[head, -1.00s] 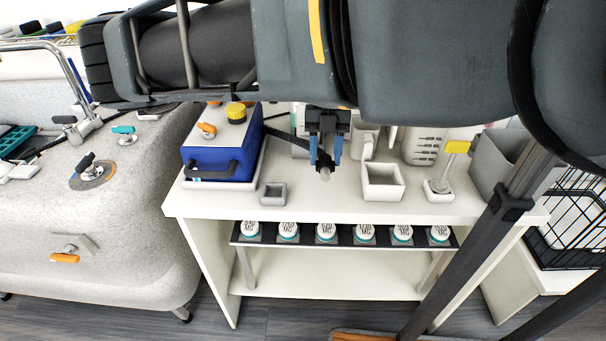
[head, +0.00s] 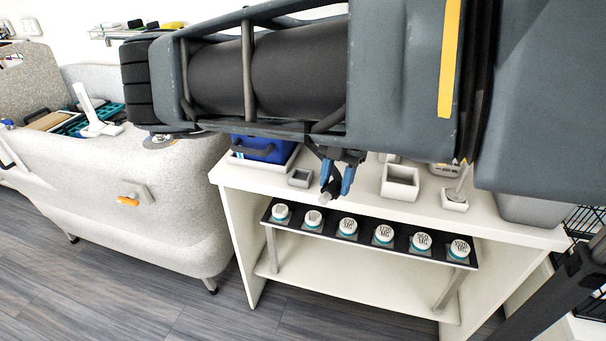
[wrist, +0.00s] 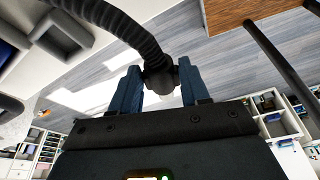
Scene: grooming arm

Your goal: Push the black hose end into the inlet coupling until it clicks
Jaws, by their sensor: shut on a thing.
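My gripper (head: 336,190) hangs from my arm in the head view, its blue fingers closed around the black hose end. The hose end (head: 328,194) shows a greyish tip pointing down, in front of the white table's top edge. In the wrist view the dark rounded hose end (wrist: 161,80) sits between the two blue fingers (wrist: 158,88), and the ribbed black hose (wrist: 125,28) curves away to the upper left. I cannot pick out the inlet coupling for certain. A round fitting (head: 158,142) on the grey tub is partly hidden by my arm.
The speckled grey tub (head: 190,190) stands at left, with an orange-handled fitting (head: 130,198) on its front. Several labelled jars line the black shelf (head: 318,228). Floor at lower left is clear.

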